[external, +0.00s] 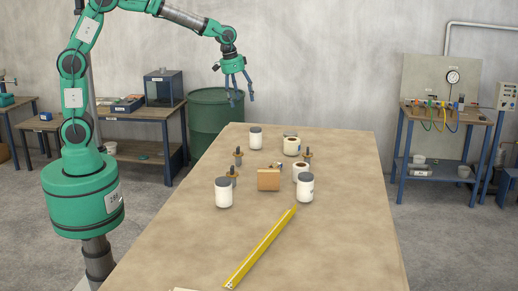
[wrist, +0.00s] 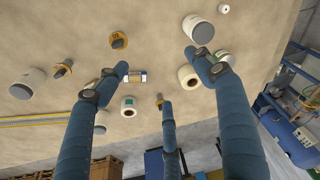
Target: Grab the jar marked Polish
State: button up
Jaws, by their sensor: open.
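Several white jars with grey lids are on the wooden table: one at the far side (external: 255,139), one at the near left (external: 223,194) and one at the near right (external: 305,190). No label is readable, so I cannot tell which is Polish. My gripper (external: 238,96) is open, its fingers pointing down above the far left of the table, apart from everything. In the wrist view its three fingers (wrist: 157,74) are spread and empty. That view shows a white jar at the left (wrist: 28,87) and another at the upper right (wrist: 198,31).
White tape rolls (external: 291,147) (external: 301,171), a tan block (external: 268,180) and upright dark-handled tools (external: 238,157) (external: 308,155) stand among the jars. A long yellow bar (external: 260,248) lies nearer. The table's right side (external: 352,185) is clear. A green drum (external: 216,120) stands behind.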

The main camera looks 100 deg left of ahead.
jog(key=n, duration=0.1)
send_near(254, 129)
jog(key=shift+w+a+f+g, duration=0.2)
jog(key=shift+w+g, duration=0.05)
jog(key=shift+g, duration=0.05)
jog(key=shift+w+a+f, duration=0.1)
jog(key=shift+w+f, duration=0.1)
jog(key=shift+f, duration=1.2)
jog(key=shift+w+a+f, duration=0.1)
jog(key=shift+w+f, duration=0.05)
jog(key=shift+f, duration=1.25)
jog(key=shift+w+a+f, duration=0.15)
jog(key=shift+w+f, duration=0.05)
jog(key=shift+f, duration=1.2)
jog(key=shift+f, duration=0.1)
jog(key=shift+w+a+f+p, duration=0.1)
jog(key=shift+w+f+p, duration=0.05)
jog(key=shift+f, duration=0.65)
jog(key=shift+w+a+f+p, duration=0.1)
jog(key=shift+w+f+p, duration=0.1)
jog(key=shift+f, duration=0.65)
jog(key=shift+w+a+f+p, duration=0.1)
jog(key=shift+w+a+f, duration=0.05)
jog(key=shift+f, duration=0.65)
jog(key=c, duration=1.4)
